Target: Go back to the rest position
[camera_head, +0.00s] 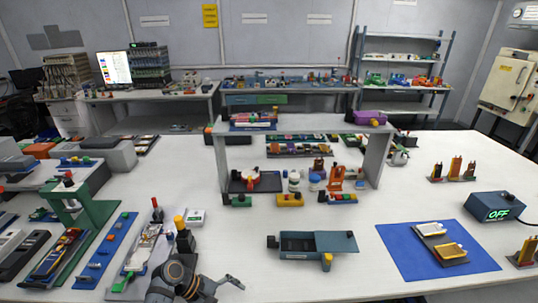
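My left gripper (226,284) is low at the bottom edge, left of centre, with its dark arm behind it. One finger points right over the white table; the rest is partly cut off, so I cannot tell whether it is open. I see nothing held in the visible part. Two pouch cells, a white one (430,229) and a yellowish one (450,250), lie on a dark tray on the blue mat (403,262) at the right, well apart from the gripper. My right gripper is not visible; only a dark sliver shows at the bottom edge.
A blue-grey fixture (296,244) stands at front centre. A grey shelf stand (376,160) with small parts is behind it. Long trays and a green press (95,212) crowd the left. A box reading OFF (497,207) stands right. White table is clear between fixture and mat.

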